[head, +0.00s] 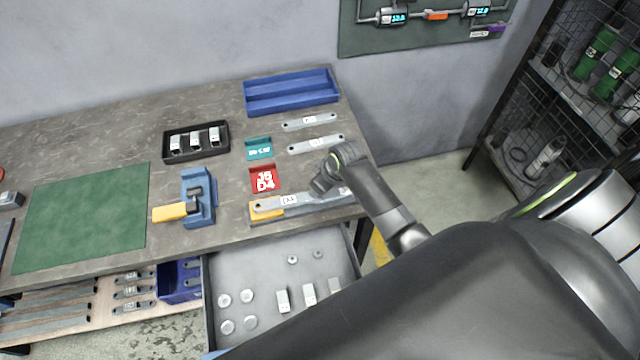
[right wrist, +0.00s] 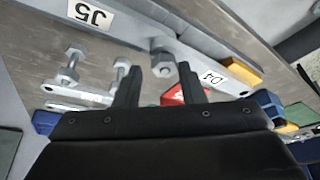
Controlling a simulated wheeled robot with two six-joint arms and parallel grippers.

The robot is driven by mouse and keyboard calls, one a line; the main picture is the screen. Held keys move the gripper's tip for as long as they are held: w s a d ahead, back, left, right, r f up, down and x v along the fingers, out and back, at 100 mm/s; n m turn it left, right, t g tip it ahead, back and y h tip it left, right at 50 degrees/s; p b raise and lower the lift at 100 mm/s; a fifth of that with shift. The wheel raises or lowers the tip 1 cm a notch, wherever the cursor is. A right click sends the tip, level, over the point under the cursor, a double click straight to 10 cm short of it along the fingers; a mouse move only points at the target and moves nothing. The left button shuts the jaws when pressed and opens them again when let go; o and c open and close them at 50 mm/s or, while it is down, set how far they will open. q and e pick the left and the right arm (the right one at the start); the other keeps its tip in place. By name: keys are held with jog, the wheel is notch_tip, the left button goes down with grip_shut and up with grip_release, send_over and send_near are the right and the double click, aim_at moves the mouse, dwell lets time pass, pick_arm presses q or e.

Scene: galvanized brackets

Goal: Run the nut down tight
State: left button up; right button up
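A long grey bracket (head: 310,201) lies near the bench's front right edge, its left end by a yellow block (head: 262,215). In the right wrist view, one bracket labelled J5 (right wrist: 130,20) and one labelled D4 (right wrist: 238,72) meet near a bolt with a hex nut (right wrist: 163,66). My right gripper (head: 322,186) is low over the bracket's right part. In the right wrist view its two fingers (right wrist: 161,72) stand apart on either side of the nut, with visible gaps. In the head view my arm hides the nut. My left gripper is out of view.
A red label tray (head: 263,180) and a teal tray (head: 259,148) sit behind the bracket. Loose brackets (head: 315,143), a black tray (head: 168,151), a blue fixture (head: 205,213) and a green mat (head: 80,220) are also on the bench. An open drawer (head: 255,265) holds loose hardware.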

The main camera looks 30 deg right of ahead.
jog(key=n+y, duration=0.1)
jog(key=n, duration=0.3)
jog(key=shift+g, duration=0.4)
jog(key=shift+n+g+y+b, duration=0.4)
jog(key=shift+n+b, duration=0.05)
jog(key=shift+n, duration=0.9)
jog(key=shift+n+g+y+b, duration=0.4)
jog(key=shift+n, duration=0.95)
grip_shut()
